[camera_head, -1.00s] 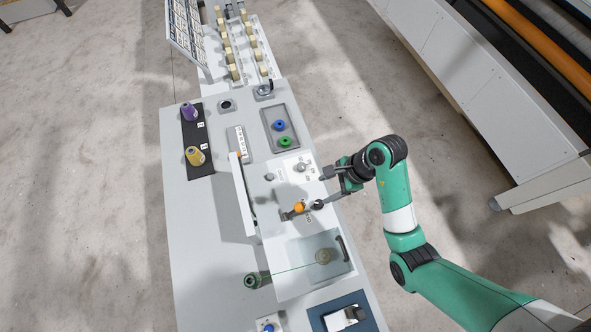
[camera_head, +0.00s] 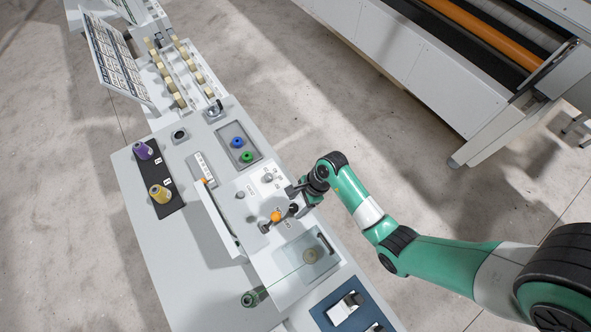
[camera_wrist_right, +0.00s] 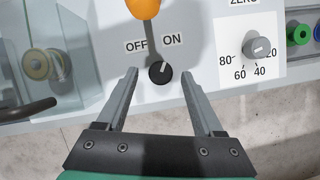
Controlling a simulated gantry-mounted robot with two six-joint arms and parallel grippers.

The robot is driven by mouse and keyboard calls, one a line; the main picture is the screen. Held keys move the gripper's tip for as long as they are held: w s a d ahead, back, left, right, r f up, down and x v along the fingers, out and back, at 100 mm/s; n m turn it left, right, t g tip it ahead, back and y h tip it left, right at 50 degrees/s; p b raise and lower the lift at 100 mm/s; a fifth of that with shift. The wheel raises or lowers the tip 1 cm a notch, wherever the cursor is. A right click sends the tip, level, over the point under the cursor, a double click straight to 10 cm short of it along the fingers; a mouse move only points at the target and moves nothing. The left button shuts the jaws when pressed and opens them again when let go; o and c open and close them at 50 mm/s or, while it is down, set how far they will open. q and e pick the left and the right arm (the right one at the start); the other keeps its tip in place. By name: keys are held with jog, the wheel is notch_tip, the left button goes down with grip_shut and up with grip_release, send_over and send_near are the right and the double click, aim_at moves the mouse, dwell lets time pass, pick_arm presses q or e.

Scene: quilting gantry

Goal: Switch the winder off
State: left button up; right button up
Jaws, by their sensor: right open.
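My right gripper (camera_wrist_right: 159,76) is open, with one finger on each side of the knob and a visible gap to both. I cannot tell how far above the panel the fingertips are. In the head view my right gripper (camera_head: 297,201) is over the panel and partly hides the knob area. My left gripper is not in view.
A clear cover with a bobbin (camera_head: 311,256) lies toward the front. A dial marked ZERO (camera_wrist_right: 258,46) is to the right in the wrist view. Purple (camera_head: 143,150) and yellow (camera_head: 160,194) spools stand on the left.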

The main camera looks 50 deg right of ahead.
jog(key=shift+x, duration=0.75)
jog(key=shift+c, duration=0.3)
grip_shut()
